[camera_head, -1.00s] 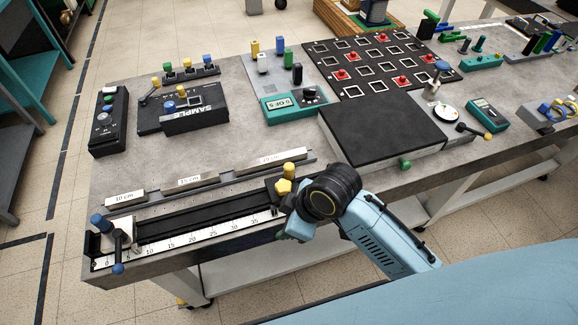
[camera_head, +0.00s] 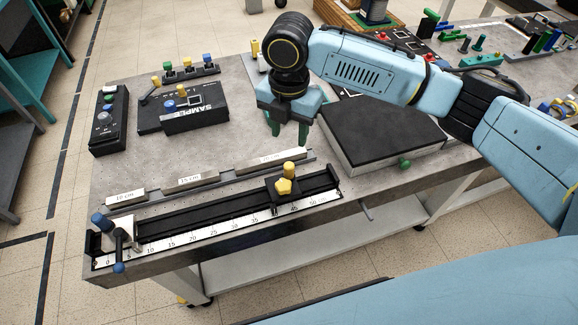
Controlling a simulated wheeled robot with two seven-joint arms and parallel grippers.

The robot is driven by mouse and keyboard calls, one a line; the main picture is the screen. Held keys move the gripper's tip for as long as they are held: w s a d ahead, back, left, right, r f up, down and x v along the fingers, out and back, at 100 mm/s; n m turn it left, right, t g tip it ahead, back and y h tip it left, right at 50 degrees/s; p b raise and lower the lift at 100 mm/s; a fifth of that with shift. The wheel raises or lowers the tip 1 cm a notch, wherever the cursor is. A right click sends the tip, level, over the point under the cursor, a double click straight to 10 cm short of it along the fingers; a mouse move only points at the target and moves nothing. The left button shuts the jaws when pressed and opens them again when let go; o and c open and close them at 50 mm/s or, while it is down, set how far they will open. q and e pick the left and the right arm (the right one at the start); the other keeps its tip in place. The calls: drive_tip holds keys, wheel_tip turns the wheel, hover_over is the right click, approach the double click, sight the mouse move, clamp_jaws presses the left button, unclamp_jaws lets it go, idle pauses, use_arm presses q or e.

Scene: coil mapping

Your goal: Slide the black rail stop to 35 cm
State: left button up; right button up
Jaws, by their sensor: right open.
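The black rail stop (camera_head: 271,193) with its yellow knobs sits on the black rail (camera_head: 210,213) towards the right end. Its lower edge lies near the 40 mark, right of the 35 mark, on the white scale (camera_head: 222,235); the exact reading is too small to tell. My right gripper (camera_head: 288,132) hangs open and empty above the table, behind the stop and clear of it, fingers pointing down. My left gripper is not in view.
A metal block with blue knobs (camera_head: 122,236) stands at the rail's left end. Labelled gauge bars (camera_head: 190,180) lie behind the rail. A black-topped box (camera_head: 385,135) is at the right. A black SAMPLE device (camera_head: 193,118) stands farther back.

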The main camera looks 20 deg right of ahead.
sight(289, 165)
wheel_tip(289, 165, down, 13)
drive_tip(key=shift+f+b, duration=0.1)
drive_tip(key=shift+b, duration=0.5)
drive_tip(key=shift+c, duration=0.3)
clamp_jaws()
